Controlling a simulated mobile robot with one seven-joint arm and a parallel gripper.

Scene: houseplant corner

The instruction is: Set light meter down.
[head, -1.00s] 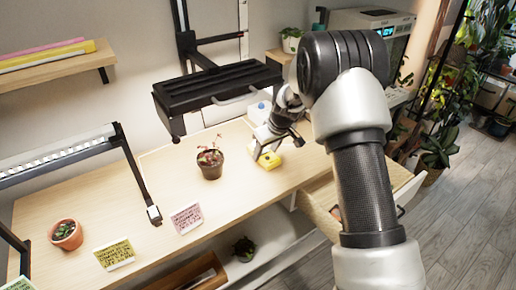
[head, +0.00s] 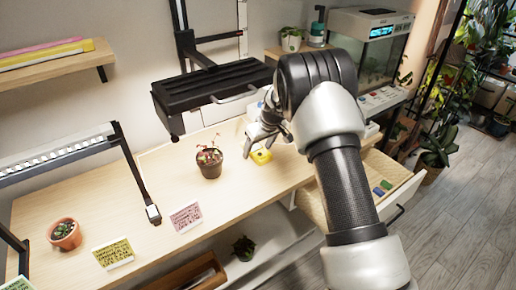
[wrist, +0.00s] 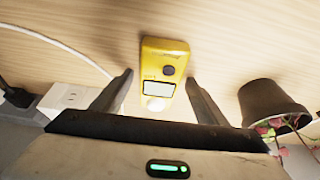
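The light meter (head: 262,156) is a yellow box that lies on the wooden bench top, right of the potted plant. In the wrist view the light meter (wrist: 165,62) shows a dark round button, a pale screen and a white disc. My gripper (head: 265,145) is over it in the head view and partly covers it. In the wrist view my gripper (wrist: 159,76) is open, with its two fingers spread to either side of the meter and a gap showing. Nothing is held.
A brown pot with a reddish plant (head: 209,161) stands close left of the meter. A black lamp panel (head: 215,92) hangs behind. An open drawer (head: 385,188) juts out at right. A white cable (wrist: 60,45) and white socket block (wrist: 70,97) lie nearby.

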